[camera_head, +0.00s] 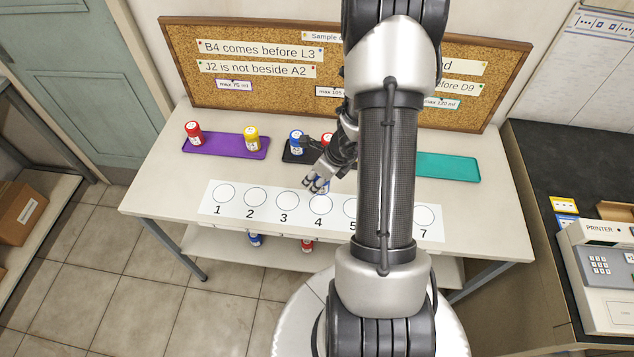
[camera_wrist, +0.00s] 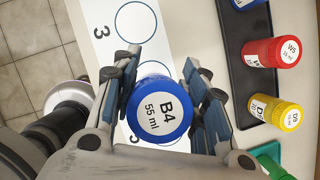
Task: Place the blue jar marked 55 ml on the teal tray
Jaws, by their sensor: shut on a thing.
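The blue jar marked B4, 55 ml (camera_wrist: 160,110) is between the fingers of my gripper (camera_wrist: 163,102), which is shut on it. In the head view my gripper (camera_head: 318,185) is at the numbered white strip, near circle 4, with a bit of blue showing at its fingers. I cannot tell whether the jar touches the strip. The teal tray (camera_head: 455,167) lies at the back right of the table; its left part is hidden behind my arm, and the part that shows is bare.
The white strip (camera_head: 235,211) runs along the table front. A black tray (camera_wrist: 235,55) holds blue, red (camera_wrist: 271,52) and yellow (camera_wrist: 277,112) jars. A purple tray (camera_head: 226,147) at left holds red (camera_head: 193,133) and yellow (camera_head: 251,139) jars. A corkboard (camera_head: 200,95) stands behind.

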